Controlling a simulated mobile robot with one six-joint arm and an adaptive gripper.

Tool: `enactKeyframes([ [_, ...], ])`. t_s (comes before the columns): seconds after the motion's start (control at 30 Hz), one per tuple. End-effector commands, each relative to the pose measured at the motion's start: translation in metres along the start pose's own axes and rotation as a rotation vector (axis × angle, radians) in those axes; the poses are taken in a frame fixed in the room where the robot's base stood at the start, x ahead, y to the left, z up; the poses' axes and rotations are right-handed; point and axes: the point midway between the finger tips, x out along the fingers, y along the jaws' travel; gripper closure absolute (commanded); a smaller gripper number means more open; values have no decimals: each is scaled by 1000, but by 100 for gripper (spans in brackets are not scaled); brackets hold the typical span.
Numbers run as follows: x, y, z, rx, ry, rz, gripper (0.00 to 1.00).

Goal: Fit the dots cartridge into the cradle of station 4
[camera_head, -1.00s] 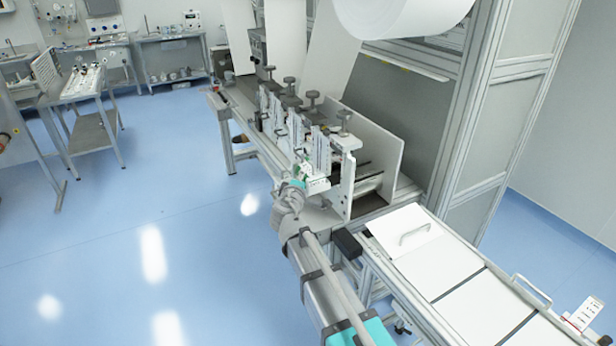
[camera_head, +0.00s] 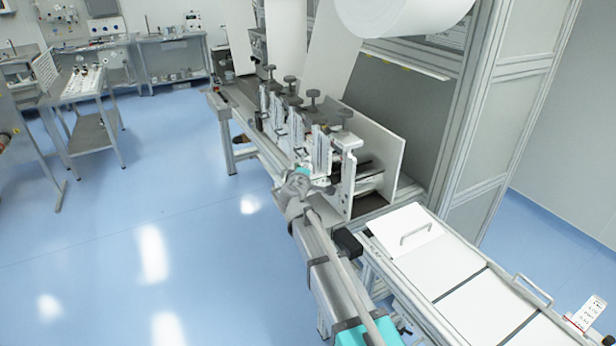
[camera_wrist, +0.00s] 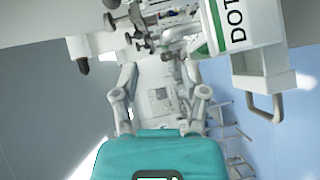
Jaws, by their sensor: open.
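The dots cartridge (camera_wrist: 236,22) is at the upper right of the wrist view, white with a green stripe and black "DOT" lettering cut off by the frame edge. A pale block with a looped handle (camera_wrist: 265,105) is below the label. My gripper (camera_wrist: 158,78) is open, its fingers spread with nothing between them, and the cartridge is to their right, outside them. In the head view my gripper is by the front of the row of stations (camera_head: 318,145), near its close end. I cannot make out the cartridge there, nor tell whether it is seated in a cradle.
Several dark clamp knobs (camera_head: 343,115) top the stations. A pale upright plate (camera_head: 383,155) stands behind the near end. A conveyor with white covers and handles (camera_head: 412,245) runs at lower right. A white roll (camera_head: 400,12) hangs above. The blue floor (camera_head: 150,210) at left is open.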

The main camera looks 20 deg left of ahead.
Motion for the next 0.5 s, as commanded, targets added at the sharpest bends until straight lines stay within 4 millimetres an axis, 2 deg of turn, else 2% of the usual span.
enactKeyframes([
  [0.03, 8, -1, -1, 0, -1, 0, 43],
  [0.17, 16, 0, 0, -1, -1, 0, 43],
  [0.5, 17, 0, 1, -1, -1, 0, 43],
])
